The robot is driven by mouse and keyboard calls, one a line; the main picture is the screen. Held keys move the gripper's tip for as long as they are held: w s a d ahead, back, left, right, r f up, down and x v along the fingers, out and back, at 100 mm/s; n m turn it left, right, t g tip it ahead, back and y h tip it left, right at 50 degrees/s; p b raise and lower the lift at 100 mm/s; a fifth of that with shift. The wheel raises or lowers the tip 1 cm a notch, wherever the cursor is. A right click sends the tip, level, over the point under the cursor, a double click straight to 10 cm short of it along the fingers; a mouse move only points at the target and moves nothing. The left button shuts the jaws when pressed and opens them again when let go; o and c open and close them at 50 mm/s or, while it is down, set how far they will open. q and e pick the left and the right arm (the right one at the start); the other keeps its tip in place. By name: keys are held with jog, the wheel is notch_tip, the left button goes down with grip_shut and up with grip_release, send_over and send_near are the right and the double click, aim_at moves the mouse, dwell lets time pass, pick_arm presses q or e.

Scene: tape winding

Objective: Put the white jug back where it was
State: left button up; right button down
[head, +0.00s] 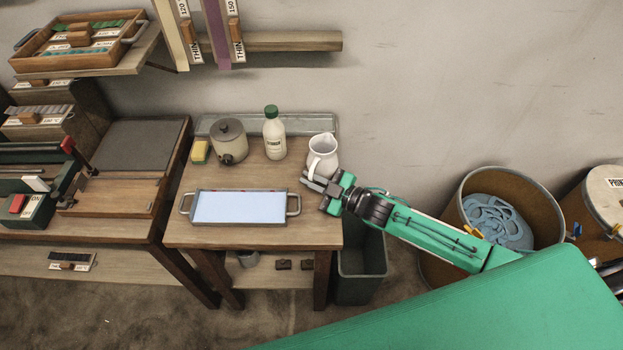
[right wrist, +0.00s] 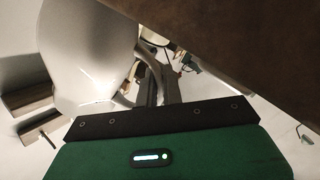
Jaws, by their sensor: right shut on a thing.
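The white jug (head: 323,154) stands upright at the right rear of the small wooden table, close to the metal tray at the back. My right gripper (head: 318,182) reaches in from the right and is shut on the jug's handle, at the jug's front side. In the right wrist view the jug (right wrist: 85,55) fills the upper left and its handle (right wrist: 128,88) lies at the fingers (right wrist: 155,85). Whether the jug's base touches the table is hard to tell. My left gripper is not in view.
A white bottle with green cap (head: 274,135), a grey pot (head: 229,142) and a yellow sponge (head: 200,152) stand left of the jug. A tray of pale liquid (head: 285,221) lies in front. A dark bin (head: 362,265) and a barrel (head: 461,190) stand at right.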

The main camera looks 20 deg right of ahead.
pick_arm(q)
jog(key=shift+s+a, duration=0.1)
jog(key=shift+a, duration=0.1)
pick_arm(e)
jog(key=shift+f, duration=0.1)
jog(key=c, duration=1.5)
grip_release()
jog(key=shift+c, duration=0.2)
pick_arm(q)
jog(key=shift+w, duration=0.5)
